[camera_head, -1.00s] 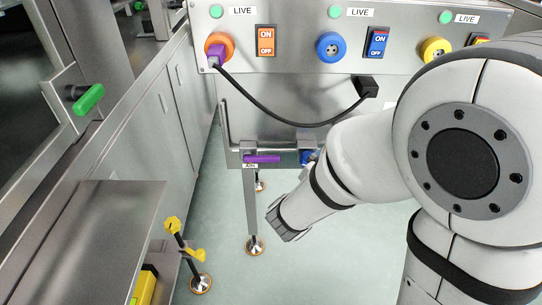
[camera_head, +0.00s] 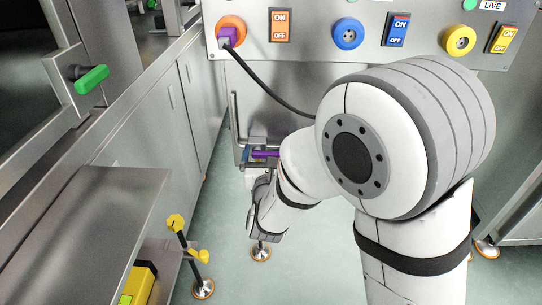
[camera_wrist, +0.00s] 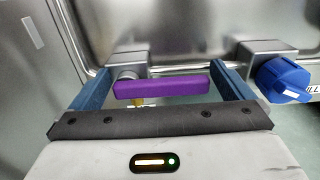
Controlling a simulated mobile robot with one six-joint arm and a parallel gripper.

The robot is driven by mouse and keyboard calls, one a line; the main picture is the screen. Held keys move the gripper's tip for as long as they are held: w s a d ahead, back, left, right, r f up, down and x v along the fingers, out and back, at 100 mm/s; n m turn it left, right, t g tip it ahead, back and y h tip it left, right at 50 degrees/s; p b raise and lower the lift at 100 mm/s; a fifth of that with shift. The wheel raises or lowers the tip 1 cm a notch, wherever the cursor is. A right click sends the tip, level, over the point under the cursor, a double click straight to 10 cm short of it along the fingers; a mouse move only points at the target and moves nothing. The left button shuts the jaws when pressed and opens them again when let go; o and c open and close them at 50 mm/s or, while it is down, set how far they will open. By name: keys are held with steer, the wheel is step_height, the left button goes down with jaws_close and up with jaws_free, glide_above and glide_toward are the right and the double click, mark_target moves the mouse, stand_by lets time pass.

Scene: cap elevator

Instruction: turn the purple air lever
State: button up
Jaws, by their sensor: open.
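The purple air lever (camera_wrist: 162,88) lies level across the wrist view, on a metal valve fitting at its left end. In the head view the lever (camera_head: 265,154) shows in part beside my arm, under the panel. My gripper (camera_wrist: 160,70) is open, with one blue finger left of the lever and the other right of it. The lever is between the fingers, and the right finger is close to its free end. I cannot tell whether either finger touches it.
A blue knob (camera_wrist: 284,79) on its own fitting sits just right of my right finger. Above hangs a panel (camera_head: 365,35) with switches, and a black cable runs from a purple plug (camera_head: 228,36). A green handle (camera_head: 92,79) is at left. A yellow-handled post (camera_head: 177,223) stands low left.

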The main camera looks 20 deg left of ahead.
steer(key=shift+w, duration=0.25)
steer(key=c, duration=1.2)
steer(key=shift+o, duration=0.2)
steer(key=shift+a, duration=0.1)
